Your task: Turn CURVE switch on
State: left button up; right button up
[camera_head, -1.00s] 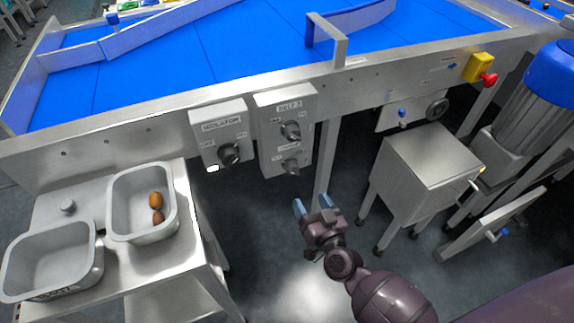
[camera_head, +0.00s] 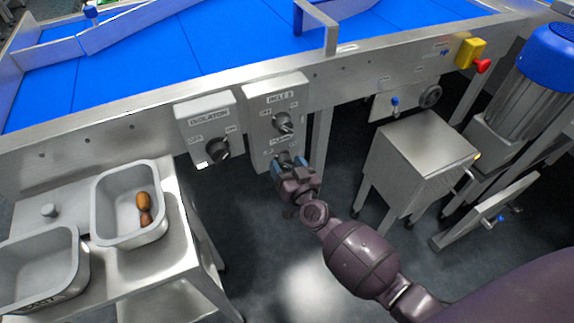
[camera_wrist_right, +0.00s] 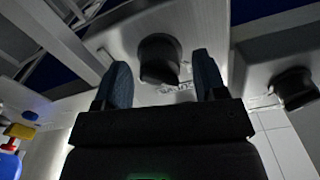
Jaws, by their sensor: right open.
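A grey switch box (camera_head: 262,140) labelled BELT 2 hangs on the conveyor frame. It has an upper black knob (camera_head: 282,123) and a lower black knob (camera_head: 283,158) with a small label that I cannot read clearly. My right gripper (camera_head: 290,168) is open at the lower knob, its blue fingers partly covering it. In the right wrist view one black knob (camera_wrist_right: 160,56) shows between the two spread fingers; contact cannot be told. My left gripper is not in view.
The ISOLATOR box (camera_head: 205,118) with its own knob (camera_head: 217,149) is just left. Trays (camera_head: 103,218) stand on a steel table at left, one holding brown dates. A steel cabinet (camera_head: 420,150) is at right. A conveyor leg (camera_head: 320,150) stands close right of the gripper.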

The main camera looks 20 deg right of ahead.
jog(key=shift+c, duration=0.4)
jog(key=c, duration=0.8)
jog(key=shift+c, duration=0.2)
jog(key=shift+m, duration=0.4)
jog(key=m, duration=0.3)
jog(key=shift+m, duration=0.4)
jog(key=m, duration=0.4)
jog(key=shift+f+m, duration=0.1)
jog(key=shift+m, duration=0.2)
jog(key=m, duration=0.4)
jog(key=shift+f+b, duration=0.1)
jog(key=shift+b, duration=0.2)
jog(key=m, duration=0.4)
jog(key=shift+m+b, duration=0.3)
